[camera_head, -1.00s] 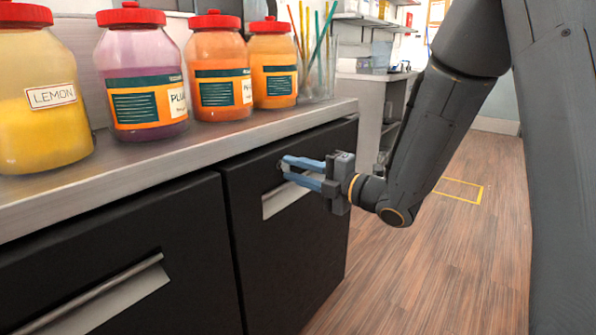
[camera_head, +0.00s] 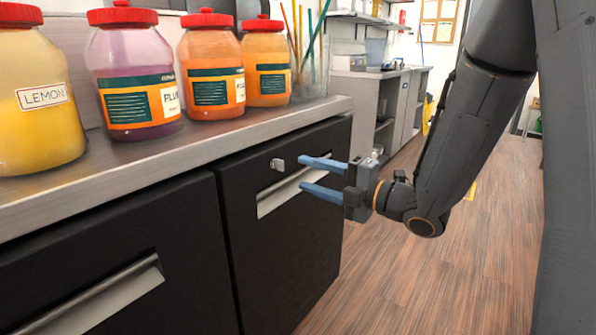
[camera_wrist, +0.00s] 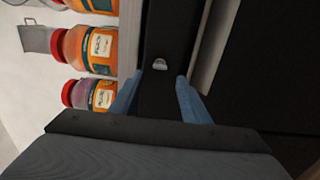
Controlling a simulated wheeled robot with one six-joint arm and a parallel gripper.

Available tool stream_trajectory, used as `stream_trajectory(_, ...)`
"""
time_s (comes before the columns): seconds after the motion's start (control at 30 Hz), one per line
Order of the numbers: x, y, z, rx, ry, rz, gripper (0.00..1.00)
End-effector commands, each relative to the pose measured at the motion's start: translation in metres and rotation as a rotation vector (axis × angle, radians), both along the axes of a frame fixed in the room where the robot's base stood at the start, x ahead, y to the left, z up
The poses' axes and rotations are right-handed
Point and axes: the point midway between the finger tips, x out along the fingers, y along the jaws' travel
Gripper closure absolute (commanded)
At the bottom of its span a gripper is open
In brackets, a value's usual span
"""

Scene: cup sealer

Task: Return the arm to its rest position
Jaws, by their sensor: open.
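My gripper (camera_head: 308,176) is open and empty, its two blue fingers pointing left at the black drawer front (camera_head: 285,235) under the counter. The fingertips are near the drawer's silver handle (camera_head: 290,191); whether they touch anything I cannot tell. A small silver knob or lock (camera_head: 277,164) sits on the drawer front just left of the upper fingertip. In the wrist view the same knob (camera_wrist: 160,64) shows between and beyond the two spread fingers (camera_wrist: 155,98).
Jars of lemon (camera_head: 40,110), purple (camera_head: 135,80) and orange (camera_head: 212,75) syrup stand on the metal counter (camera_head: 190,142) above the drawers. A second drawer (camera_head: 110,250) is at lower left. Wooden floor (camera_head: 440,280) is clear at right.

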Motion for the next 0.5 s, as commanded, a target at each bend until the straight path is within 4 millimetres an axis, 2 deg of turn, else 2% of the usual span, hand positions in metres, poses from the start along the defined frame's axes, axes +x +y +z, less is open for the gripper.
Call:
stream_trajectory(0.13, -0.0071, -0.0086, 0.0, -0.001, 0.001, 0.0, 0.58)
stream_trajectory(0.5, -0.0073, -0.0092, -0.0004, -0.003, 0.006, -0.004, 0.58)
